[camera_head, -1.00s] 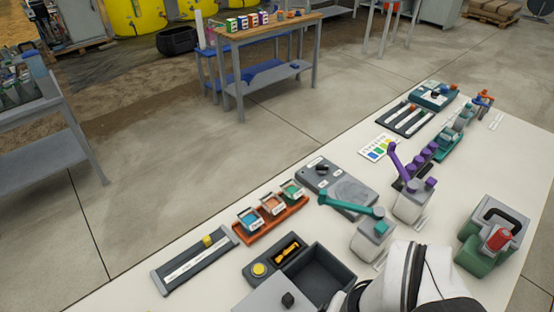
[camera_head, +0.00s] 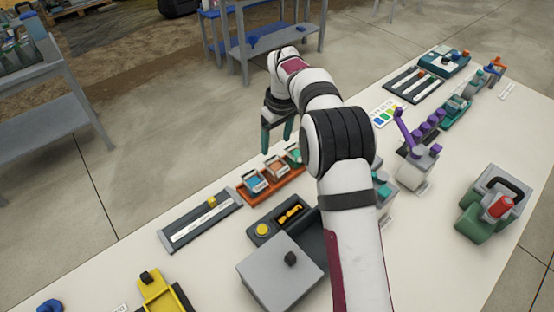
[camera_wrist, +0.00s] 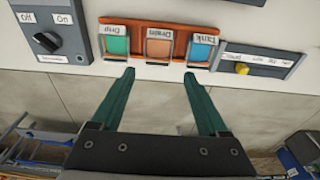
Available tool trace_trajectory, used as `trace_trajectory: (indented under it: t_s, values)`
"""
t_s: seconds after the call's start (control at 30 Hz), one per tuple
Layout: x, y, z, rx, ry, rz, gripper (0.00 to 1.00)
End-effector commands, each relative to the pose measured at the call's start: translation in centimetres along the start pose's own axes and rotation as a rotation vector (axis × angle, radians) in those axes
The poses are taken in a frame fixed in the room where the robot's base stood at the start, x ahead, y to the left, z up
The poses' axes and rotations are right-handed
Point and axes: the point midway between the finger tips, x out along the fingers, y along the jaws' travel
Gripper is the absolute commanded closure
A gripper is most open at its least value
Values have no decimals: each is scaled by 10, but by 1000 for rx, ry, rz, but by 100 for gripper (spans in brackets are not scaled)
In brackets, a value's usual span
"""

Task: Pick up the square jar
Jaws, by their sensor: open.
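The blue one (camera_head: 255,182) is labelled Tank in the wrist view (camera_wrist: 201,52), the orange one (camera_head: 276,171) Drain (camera_wrist: 159,48), and the green one (camera_head: 293,154) Drip (camera_wrist: 116,45). I cannot tell which is the square jar. My gripper (camera_head: 277,146) is open and empty, its green fingers pointing down above the far side of the rack. In the wrist view its fingertips (camera_wrist: 159,73) are apart, in line with the Drain piece and not visibly touching anything.
A dark slider panel with a yellow knob (camera_head: 212,202) lies beside the rack. A grey unit with an Off/On dial (camera_wrist: 47,40) is on the other side. A grey lidded box (camera_head: 282,272) stands nearer. The table's far edge runs close behind the rack.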

Motion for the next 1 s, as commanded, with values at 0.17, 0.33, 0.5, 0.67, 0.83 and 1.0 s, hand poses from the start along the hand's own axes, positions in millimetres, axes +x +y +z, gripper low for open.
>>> trace_trajectory:
  t_s: [0.17,0.33,0.5,0.67,0.83,1.0]
  values:
    - [48,0,1,2,-2,-2,22]
    - [70,0,2,3,-1,-2,22]
    - [104,3,8,4,-1,-1,22]
    - [117,3,8,4,1,0,22]
    - [117,3,8,4,1,0,24]
    - [116,3,8,4,1,0,55]
